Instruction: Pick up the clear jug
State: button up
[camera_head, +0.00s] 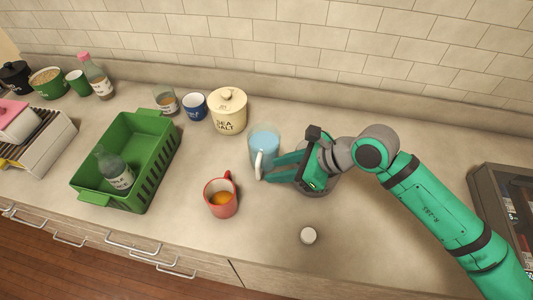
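The clear jug (265,141) stands upright on the counter in the middle of the head view. It holds light blue liquid, and its pale handle (258,164) faces the front of the counter. My gripper (272,169) reaches in from the right, low beside the jug. Its two green fingers are spread apart and point left toward the handle. The fingertips are close to the handle and the lower right side of the jug. I cannot tell whether they touch it.
A red mug (219,204) with orange liquid stands in front left. A sea salt canister (228,116) and a blue cup (194,107) stand behind left. A green basket (157,178) holds a bottle. The tiled wall (300,45) closes the back.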

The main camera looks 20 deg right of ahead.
aim_at(263, 154)
jog(key=shift+x, duration=3.25)
grip_shut()
